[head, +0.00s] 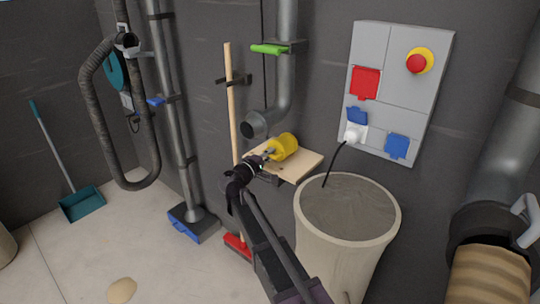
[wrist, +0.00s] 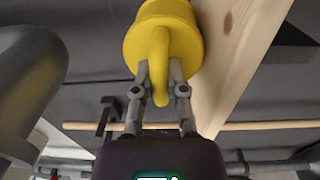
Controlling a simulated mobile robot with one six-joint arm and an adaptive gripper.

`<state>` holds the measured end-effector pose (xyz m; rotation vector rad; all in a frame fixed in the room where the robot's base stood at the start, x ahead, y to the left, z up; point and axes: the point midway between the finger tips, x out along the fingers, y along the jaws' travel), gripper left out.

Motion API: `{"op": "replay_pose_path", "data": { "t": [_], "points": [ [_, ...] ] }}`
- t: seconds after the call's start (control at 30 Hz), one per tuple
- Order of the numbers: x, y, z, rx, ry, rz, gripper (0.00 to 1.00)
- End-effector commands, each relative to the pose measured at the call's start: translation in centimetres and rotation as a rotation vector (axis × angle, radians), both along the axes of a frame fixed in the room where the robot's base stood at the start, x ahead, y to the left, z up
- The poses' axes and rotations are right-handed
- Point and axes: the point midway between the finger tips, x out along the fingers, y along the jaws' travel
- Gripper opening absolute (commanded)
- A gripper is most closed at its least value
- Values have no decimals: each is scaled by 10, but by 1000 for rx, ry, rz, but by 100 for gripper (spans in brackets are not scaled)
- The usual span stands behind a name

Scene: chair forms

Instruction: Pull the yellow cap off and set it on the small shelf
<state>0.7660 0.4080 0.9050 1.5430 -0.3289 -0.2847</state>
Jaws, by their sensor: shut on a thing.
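The yellow cap (head: 284,147) is a round cap with a tab handle, and it is off the pipe end. My gripper (head: 268,152) is shut on the cap's tab, which shows between the two fingers in the wrist view (wrist: 160,84). The small shelf (head: 307,165) is a light wooden board on the wall. The cap is at the shelf's board, over its back part in the head view. In the wrist view the cap lies close against the shelf (wrist: 238,45); I cannot tell whether it touches.
The open grey pipe end (head: 252,125) is just left of the cap, and the pipe is near in the wrist view (wrist: 28,70). A wooden broom handle (head: 231,100) stands left. A large bin (head: 347,235) stands below the shelf. A panel (head: 395,90) hangs at upper right.

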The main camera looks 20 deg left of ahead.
Motion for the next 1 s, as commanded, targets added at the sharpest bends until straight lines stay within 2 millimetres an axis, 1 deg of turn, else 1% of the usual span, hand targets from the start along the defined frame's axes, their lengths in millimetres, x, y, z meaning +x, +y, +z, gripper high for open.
{"op": "replay_pose_path", "data": {
  "t": [0.3,0.7,0.73,0.77,0.8,0.87,1.0],
  "points": [
    [0,0,-4,1,1,0,0],
    [0,0,-4,1,1,-1,0],
    [0,0,-4,1,1,-1,20],
    [0,0,-4,1,1,-1,29],
    [0,-1,-4,0,1,-1,41],
    [0,-1,-4,0,1,-1,57],
    [0,-1,-4,0,1,-1,57]
  ]
}}
